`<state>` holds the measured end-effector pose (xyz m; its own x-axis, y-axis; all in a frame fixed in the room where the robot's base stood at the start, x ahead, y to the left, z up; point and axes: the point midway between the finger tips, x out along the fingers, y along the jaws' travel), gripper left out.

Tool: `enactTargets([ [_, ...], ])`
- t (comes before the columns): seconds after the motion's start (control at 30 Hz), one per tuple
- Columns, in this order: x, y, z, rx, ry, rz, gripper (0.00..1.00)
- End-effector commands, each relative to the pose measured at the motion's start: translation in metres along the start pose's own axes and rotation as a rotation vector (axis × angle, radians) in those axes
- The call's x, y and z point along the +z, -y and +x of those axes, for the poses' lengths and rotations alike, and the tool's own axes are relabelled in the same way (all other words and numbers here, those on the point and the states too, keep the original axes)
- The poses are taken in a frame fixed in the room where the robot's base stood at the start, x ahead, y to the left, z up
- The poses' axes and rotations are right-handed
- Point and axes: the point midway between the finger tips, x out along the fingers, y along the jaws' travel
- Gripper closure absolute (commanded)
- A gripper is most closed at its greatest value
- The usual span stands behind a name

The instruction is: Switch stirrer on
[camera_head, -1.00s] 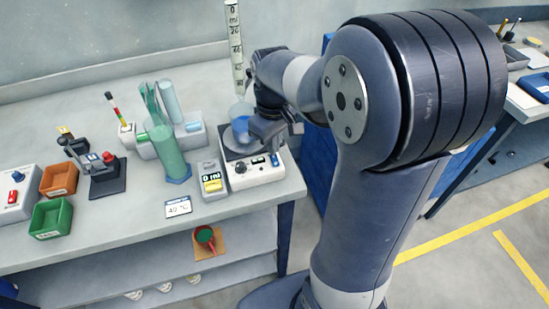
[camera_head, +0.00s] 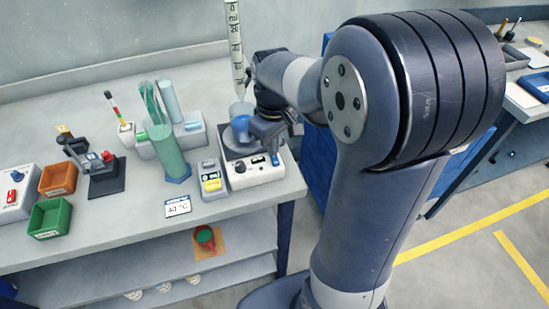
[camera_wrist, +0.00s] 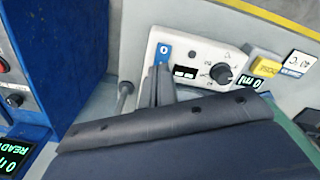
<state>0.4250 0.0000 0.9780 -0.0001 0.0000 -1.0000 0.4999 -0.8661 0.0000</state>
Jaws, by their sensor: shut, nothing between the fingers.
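The stirrer is a white box (camera_head: 252,172) with a dark round plate on top, near the bench's right end. A flask with blue liquid (camera_head: 240,128) stands on it. In the wrist view its front panel (camera_wrist: 200,58) shows a blue switch (camera_wrist: 164,52) marked with a light symbol, a small dark display (camera_wrist: 186,72) and a dark round knob (camera_wrist: 222,73). My gripper (camera_wrist: 159,72) is shut and empty, its tips just below the blue switch in that view. I cannot tell whether they touch it. In the head view my wrist hides part of the plate and flask.
A grey unit with a yellow button (camera_head: 211,182) stands close left of the stirrer. A temperature card (camera_head: 177,206) lies at the bench's front edge. A blue cabinet (camera_wrist: 60,50) stands left in the wrist view.

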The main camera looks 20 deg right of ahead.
Motion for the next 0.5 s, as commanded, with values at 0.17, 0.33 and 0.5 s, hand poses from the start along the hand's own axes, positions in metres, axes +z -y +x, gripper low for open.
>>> enactTargets([
  [0.17, 0.0001, 0.0001, 0.0035, 0.000, 0.001, 0.000, 1.00],
  [0.33, 0.0001, 0.0001, 0.0060, 0.000, 0.001, 0.000, 1.00],
  [0.5, 0.0001, 0.0001, 0.0086, 0.000, 0.001, 0.000, 1.00],
])
